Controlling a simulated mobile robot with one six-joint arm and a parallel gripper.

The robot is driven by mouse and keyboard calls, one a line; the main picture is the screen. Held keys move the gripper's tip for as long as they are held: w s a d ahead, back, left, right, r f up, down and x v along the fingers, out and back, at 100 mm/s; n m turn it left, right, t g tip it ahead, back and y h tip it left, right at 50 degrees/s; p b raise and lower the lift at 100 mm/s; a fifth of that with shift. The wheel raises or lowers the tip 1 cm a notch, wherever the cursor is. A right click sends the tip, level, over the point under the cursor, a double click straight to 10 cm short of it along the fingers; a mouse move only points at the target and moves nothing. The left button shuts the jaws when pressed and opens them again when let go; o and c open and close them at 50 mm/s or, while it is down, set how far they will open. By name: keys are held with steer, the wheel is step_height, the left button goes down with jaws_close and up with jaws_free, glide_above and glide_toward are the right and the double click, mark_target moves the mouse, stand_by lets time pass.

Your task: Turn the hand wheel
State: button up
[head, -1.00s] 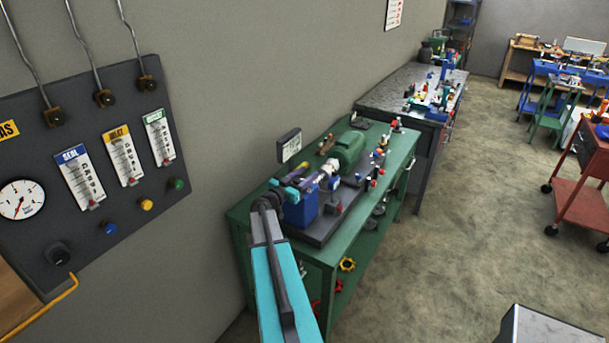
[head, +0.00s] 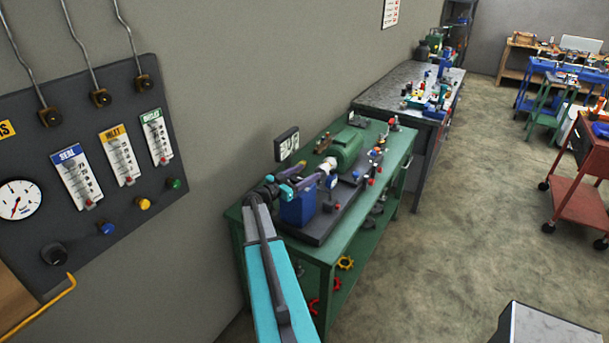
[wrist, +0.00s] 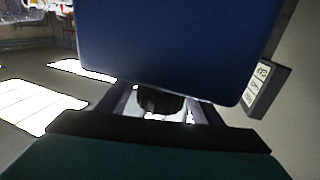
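A blue pump block (head: 298,207) stands at the near end of the green bench; it fills the upper middle of the wrist view (wrist: 175,45). My gripper (head: 306,180) is over the top of this block, at the end of my teal arm. In the wrist view its two fingers (wrist: 160,112) stand apart. A dark, ribbed round part (wrist: 158,100) shows between them, just under the block's edge. I cannot tell if it is the hand wheel, or if the fingers touch it.
The green bench (head: 400,150) also carries a green motor (head: 346,147) and several small fittings. A yellow wheel (head: 345,263) and red wheels (head: 312,306) lie on its lower shelf. A small display (head: 287,144) is on the wall. A gauge panel (head: 100,190) is at left.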

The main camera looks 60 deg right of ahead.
steer(key=shift+a, duration=0.1)
steer(key=shift+w+a+f+b, duration=0.1)
steer(key=shift+a+b, duration=0.2)
steer(key=shift+a, duration=0.1)
steer(key=b+v, duration=0.5)
steer(key=v, duration=0.8)
steer(key=shift+w+d, duration=0.1)
